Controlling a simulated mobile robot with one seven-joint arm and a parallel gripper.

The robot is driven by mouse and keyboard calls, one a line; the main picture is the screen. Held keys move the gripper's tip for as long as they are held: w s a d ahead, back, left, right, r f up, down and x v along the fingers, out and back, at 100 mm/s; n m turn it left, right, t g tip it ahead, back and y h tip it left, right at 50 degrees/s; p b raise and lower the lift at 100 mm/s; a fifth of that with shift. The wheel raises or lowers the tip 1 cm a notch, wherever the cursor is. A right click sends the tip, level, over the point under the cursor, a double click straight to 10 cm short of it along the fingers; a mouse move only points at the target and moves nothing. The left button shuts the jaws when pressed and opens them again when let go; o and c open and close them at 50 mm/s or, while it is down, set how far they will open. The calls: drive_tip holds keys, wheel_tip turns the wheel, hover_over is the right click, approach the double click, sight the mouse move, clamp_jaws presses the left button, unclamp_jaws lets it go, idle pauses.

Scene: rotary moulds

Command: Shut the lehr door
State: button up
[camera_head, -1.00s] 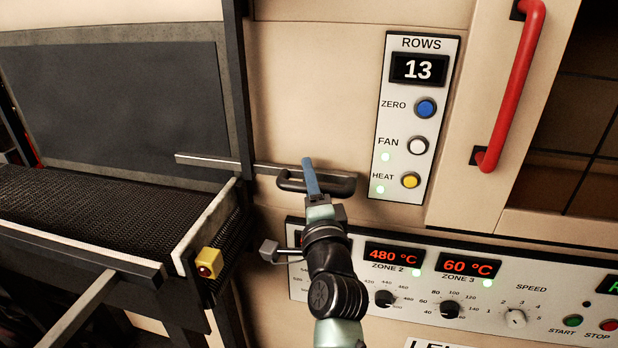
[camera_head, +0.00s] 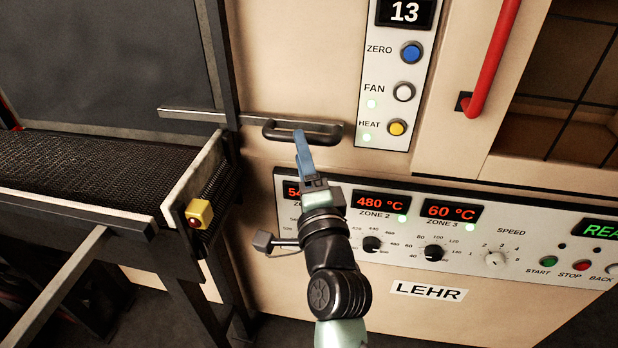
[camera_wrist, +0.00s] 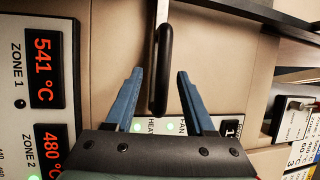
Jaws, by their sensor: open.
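A dark loop handle (camera_head: 325,132) sits on a long flat metal bar (camera_head: 190,115) across the front of the beige lehr (camera_head: 297,60). My gripper (camera_head: 299,140), with blue fingers, is at this handle. In the wrist view my gripper (camera_wrist: 159,76) has its fingers apart, one on each side of the handle (camera_wrist: 164,75), with gaps showing. It does not grip it. The bar ends at the left over a dark grey panel (camera_head: 90,60) above the conveyor. I cannot tell from these views how far the lehr door stands open.
A mesh conveyor belt (camera_head: 80,175) with a yellow box and red button (camera_head: 199,214) stands at left. A button panel (camera_head: 383,110) is just right of the handle. A control panel (camera_head: 470,235) lies below. A red handle (camera_head: 494,55) stands out at upper right.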

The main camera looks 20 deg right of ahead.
drive_tip(key=v, duration=0.6)
idle(0.4)
drive_tip(key=a+r+n+t+y, duration=0.2)
drive_tip(key=a+r+n, duration=0.3)
drive_tip(key=r, duration=0.5)
drive_tip(key=a+r+n+t+y, duration=0.1)
drive_tip(key=a+r+n+t, duration=0.1)
drive_tip(key=a+r+n, duration=0.6)
drive_tip(key=s+a+r+n+t, duration=0.25)
drive_tip(key=s+r, duration=0.35)
drive_tip(key=r, duration=0.4)
drive_tip(key=s+a+r+n+t, duration=0.2)
drive_tip(key=s+r+n, duration=0.2)
drive_tip(key=s+r, duration=0.45)
drive_tip(key=w+r+p, duration=0.3)
drive_tip(key=r+p, duration=1.4)
drive_tip(key=shift+d+r+g+y, duration=0.3)
drive_tip(key=shift+r+g+y, duration=0.05)
drive_tip(key=shift+y, duration=0.05)
